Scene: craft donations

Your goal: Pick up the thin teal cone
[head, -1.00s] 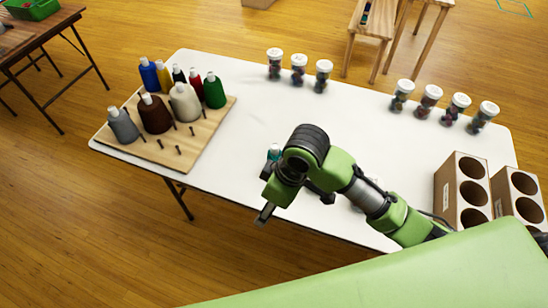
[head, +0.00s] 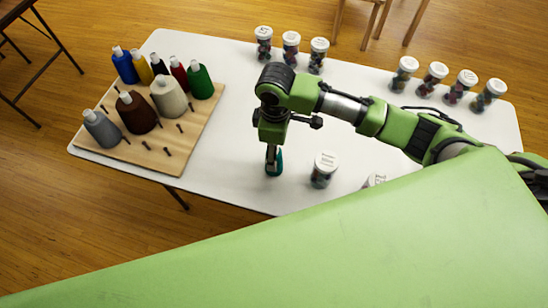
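The thin teal cone (head: 278,166) stands on the white table near its front edge, in the middle of the head view. My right gripper (head: 271,158) reaches in from the right and points down at the cone. A dark finger overlaps the cone's near left side and hides part of it. I cannot tell whether the fingers touch the cone or are closed on it. My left gripper is not in view.
A wooden peg board (head: 165,160) with several thread cones and bare pegs lies on the table's (head: 225,125) left. A lidded jar (head: 323,170) stands just right of the teal cone, with another partly hidden. Several jars (head: 404,74) line the back edge.

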